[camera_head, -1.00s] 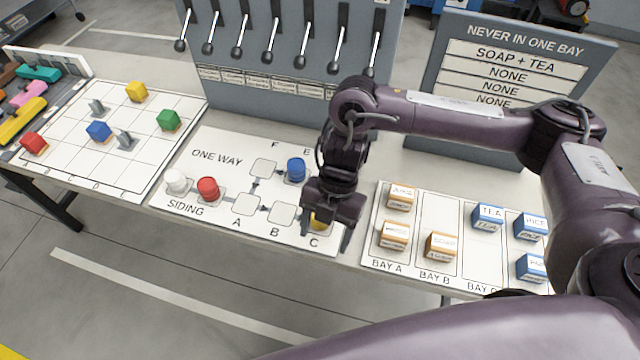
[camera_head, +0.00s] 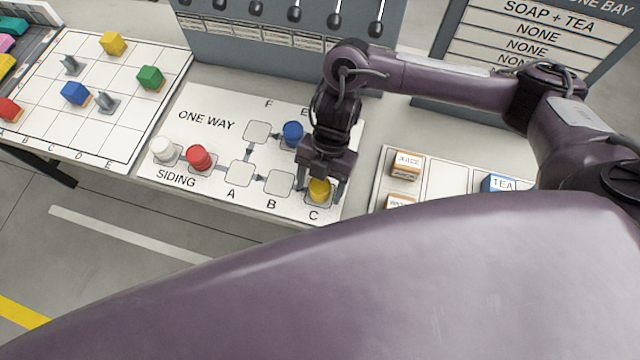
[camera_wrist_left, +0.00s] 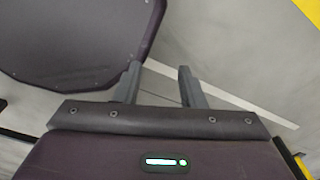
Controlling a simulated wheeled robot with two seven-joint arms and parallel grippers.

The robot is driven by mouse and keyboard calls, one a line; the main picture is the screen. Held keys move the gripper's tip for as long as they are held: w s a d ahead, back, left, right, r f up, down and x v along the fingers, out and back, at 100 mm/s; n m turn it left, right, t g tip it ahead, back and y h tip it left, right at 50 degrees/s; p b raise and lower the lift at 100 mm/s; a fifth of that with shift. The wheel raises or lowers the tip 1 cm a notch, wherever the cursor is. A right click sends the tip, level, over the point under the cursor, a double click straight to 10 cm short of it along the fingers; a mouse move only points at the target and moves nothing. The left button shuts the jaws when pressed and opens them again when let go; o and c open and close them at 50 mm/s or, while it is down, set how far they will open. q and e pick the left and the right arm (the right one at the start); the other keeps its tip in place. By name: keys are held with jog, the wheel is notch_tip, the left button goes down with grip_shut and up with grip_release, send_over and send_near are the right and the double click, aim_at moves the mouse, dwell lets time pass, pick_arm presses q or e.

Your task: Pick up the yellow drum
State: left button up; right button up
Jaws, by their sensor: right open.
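The yellow drum (camera_head: 318,190) stands upright on square C of the white one-way board (camera_head: 200,122) in the head view. My right gripper (camera_head: 322,195) is open, pointing down, with its fingers on either side of the drum. I cannot tell whether they touch it. My left gripper (camera_wrist_left: 160,85) shows in the left wrist view with its two fingers apart and nothing between them, over the grey floor. It is not seen in the head view.
A blue drum (camera_head: 292,134) stands at E, close behind my right gripper. A red drum (camera_head: 199,157) and a white drum (camera_head: 163,149) stand on the siding. Squares A and B are empty. A gridded board (camera_head: 115,130) with coloured blocks lies left; a bay board (camera_head: 437,172) lies right.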

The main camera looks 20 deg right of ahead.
jog(key=shift+s+a+f, duration=0.2)
jog(key=shift+s+f, duration=0.1)
jog(key=shift+f, duration=0.3)
jog(key=c, duration=0.6)
pick_arm(q)
jog(key=shift+w+d+r, duration=0.15)
jog(key=shift+w+d, duration=0.1)
jog(key=shift+w, duration=0.2)
pick_arm(e)
jog(key=c, duration=0.5)
